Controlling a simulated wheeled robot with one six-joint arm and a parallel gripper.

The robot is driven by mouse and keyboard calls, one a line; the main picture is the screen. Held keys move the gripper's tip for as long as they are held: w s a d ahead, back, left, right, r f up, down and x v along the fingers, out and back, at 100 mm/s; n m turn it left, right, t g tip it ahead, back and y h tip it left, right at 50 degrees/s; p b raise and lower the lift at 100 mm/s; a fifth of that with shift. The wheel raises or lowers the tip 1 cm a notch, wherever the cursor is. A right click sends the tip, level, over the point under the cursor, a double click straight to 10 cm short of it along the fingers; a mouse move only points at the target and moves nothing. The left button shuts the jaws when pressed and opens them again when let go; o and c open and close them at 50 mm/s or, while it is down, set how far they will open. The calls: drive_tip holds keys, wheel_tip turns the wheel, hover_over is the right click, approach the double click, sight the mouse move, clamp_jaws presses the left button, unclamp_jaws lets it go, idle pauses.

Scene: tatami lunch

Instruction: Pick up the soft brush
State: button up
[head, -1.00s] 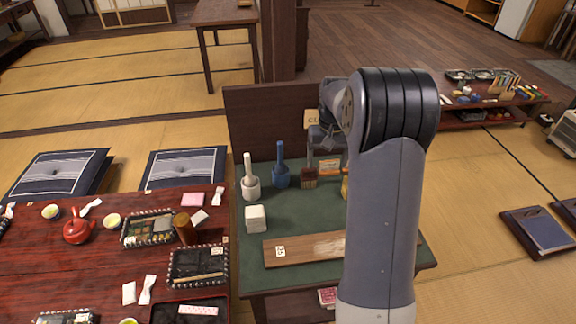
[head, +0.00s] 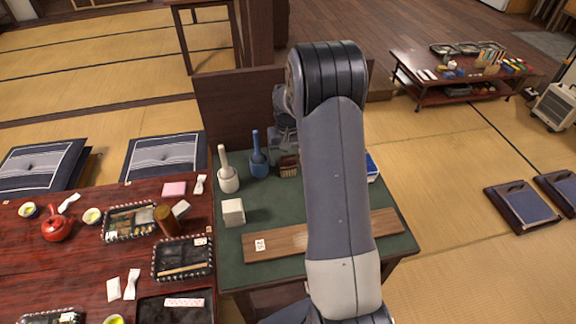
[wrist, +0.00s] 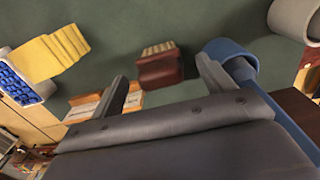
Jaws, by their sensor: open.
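A small brush (wrist: 160,68) with a red-brown block and pale tan bristles lies on the green table top in the wrist view. It also shows in the head view (head: 289,166), partly covered by my arm. I take it for the soft brush, but its softness cannot be seen. My gripper (wrist: 163,78) is open, with one finger to each side of the brush in the wrist view. The fingers appear apart from the brush and not closed on it. In the head view my gripper is mostly hidden behind my arm.
A blue handled tool (head: 258,162) and a white one (head: 228,178) stand left of the brush; the blue one is close to my right finger in the wrist view. A yellow ridged piece (wrist: 52,50) and a blue-bristled item (wrist: 22,80) lie left. A wooden board (head: 285,242) lies in front.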

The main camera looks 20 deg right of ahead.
wheel_tip(320, 180, down, 2)
drive_tip(key=shift+f, duration=0.1)
drive_tip(key=c, duration=1.1)
